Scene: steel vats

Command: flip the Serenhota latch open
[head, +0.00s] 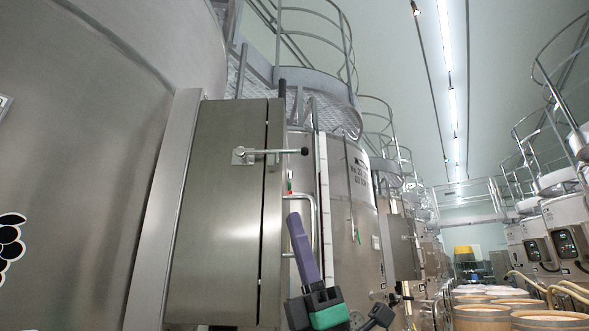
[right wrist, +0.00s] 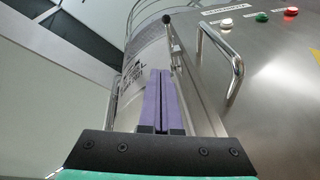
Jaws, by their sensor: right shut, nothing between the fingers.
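The latch (head: 270,151) is a metal lever with a black knob, mounted on the edge of a steel cabinet (head: 222,210). In the head view the lever lies horizontal across the door seam, its knob pointing right. My right gripper (head: 293,216) has purple fingers and is shut and empty, pointing up below the knob, apart from it in the picture. In the right wrist view the gripper's fingertips (right wrist: 160,72) are together, and the latch knob (right wrist: 167,19) shows beyond them. My left gripper is not in view.
A bar handle (head: 313,222) on the cabinet's side stands close to the right gripper; it shows in the wrist view too (right wrist: 222,60). Several push buttons, one red (right wrist: 291,11), sit on the panel there. Steel vats (head: 352,190) and barrels (head: 482,316) stand farther right.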

